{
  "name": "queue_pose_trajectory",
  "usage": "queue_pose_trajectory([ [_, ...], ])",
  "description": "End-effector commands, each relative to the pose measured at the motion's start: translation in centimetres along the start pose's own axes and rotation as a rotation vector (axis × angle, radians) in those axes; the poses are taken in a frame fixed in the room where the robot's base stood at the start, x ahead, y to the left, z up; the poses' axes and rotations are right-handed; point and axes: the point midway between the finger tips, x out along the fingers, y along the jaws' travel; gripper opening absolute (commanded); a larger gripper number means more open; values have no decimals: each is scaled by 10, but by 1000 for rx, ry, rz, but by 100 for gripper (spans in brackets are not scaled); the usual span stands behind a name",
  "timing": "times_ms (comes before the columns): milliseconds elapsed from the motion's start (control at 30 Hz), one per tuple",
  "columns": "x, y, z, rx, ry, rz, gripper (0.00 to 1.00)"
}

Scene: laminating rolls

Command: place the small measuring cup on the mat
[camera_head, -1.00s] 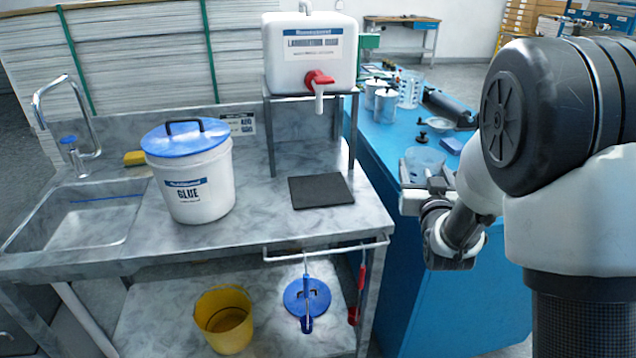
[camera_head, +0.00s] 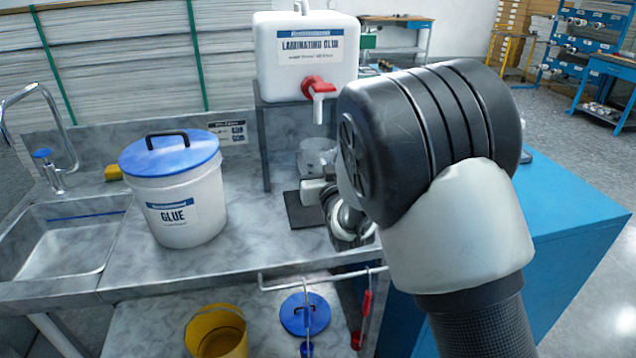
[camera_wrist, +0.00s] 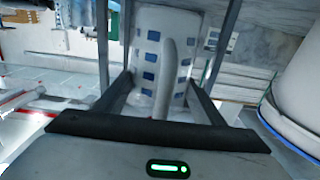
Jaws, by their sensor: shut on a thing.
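The small measuring cup (camera_head: 317,155) is a clear, greyish cup above the back part of the mat in the head view. In the wrist view the measuring cup (camera_wrist: 148,62) shows blue marks and a handle facing the camera. My gripper (camera_head: 316,186) is shut on it, with one finger on each side in the wrist view. The dark square mat (camera_head: 300,211) lies on the marble counter under the spigot, partly hidden by my gripper and arm. I cannot tell whether the cup's base touches the mat.
A white laminating glue tank (camera_head: 305,60) with a red-handled spigot (camera_head: 319,88) stands on a metal stand close behind the cup. A glue bucket (camera_head: 180,215) with a blue lid stands to the left. The blue bench (camera_head: 565,215) is at the right, partly behind my arm.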

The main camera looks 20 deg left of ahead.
Motion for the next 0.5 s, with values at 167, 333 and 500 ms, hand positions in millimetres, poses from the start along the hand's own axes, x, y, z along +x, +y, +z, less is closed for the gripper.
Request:
queue_pose_trajectory([
  [167, 0, 1, 14, -1, 0, 1, 40],
  [333, 0, 0, 38, -1, -1, 0, 40],
  [500, 0, 0, 46, 0, 3, 0, 40],
])
